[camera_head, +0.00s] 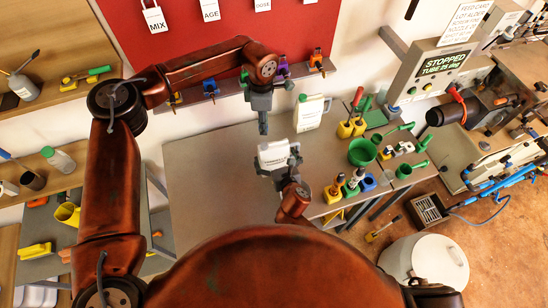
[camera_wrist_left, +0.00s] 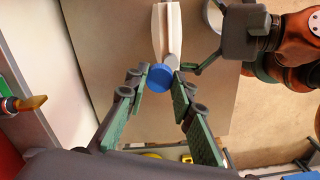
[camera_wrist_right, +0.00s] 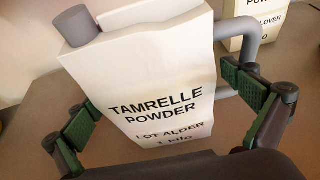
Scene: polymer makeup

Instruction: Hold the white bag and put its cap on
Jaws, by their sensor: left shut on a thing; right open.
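The white bag (camera_head: 273,154), printed "TAMRELLE POWDER", appears upright on the table. The right wrist view shows its front (camera_wrist_right: 165,90), its grey handle and its bare grey spout (camera_wrist_right: 75,25) at the top left. My right gripper (camera_wrist_right: 158,97) is open, with a finger on each side of the bag; contact is unclear. My left gripper (camera_head: 263,131) points down above and slightly left of the bag. In the left wrist view, its fingers are shut on the blue cap (camera_wrist_left: 160,77). The cap overlaps the grey spout (camera_wrist_left: 173,62) there; whether they touch is unclear.
A second white bag (camera_head: 310,113) stands behind and to the right. A green funnel (camera_head: 362,152) and several small coloured holders with tools stand on the right of the table (camera_head: 205,180). The table left of the bag is clear. A tool rack (camera_head: 215,93) hangs behind my left arm.

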